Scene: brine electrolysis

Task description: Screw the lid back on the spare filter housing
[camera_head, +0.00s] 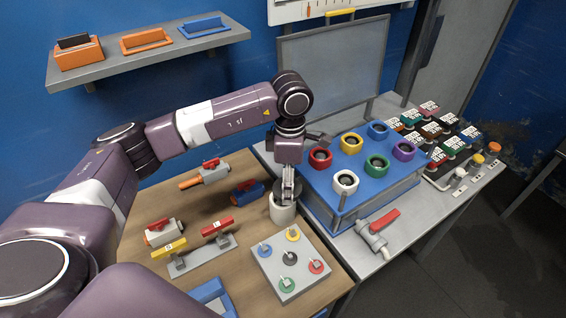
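The spare filter housing (283,213) is a white upright cylinder on the wooden table, left of the blue manifold box. A dark grey lid (280,188) is at its top, partly hidden by my gripper. My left gripper (288,192) points straight down over the housing, its fingers close together at the middle of the lid. It looks shut on the lid, though the contact is small in view. I cannot tell whether the lid is seated or slightly raised. My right gripper is not in view.
A blue box (362,195) with several coloured rings stands close on the right. A grey plate (289,270) with coloured knobs lies in front. Red-handled valves (212,170) and a rack with yellow and red handles (201,255) are left. A red-handled tap (377,232) is right.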

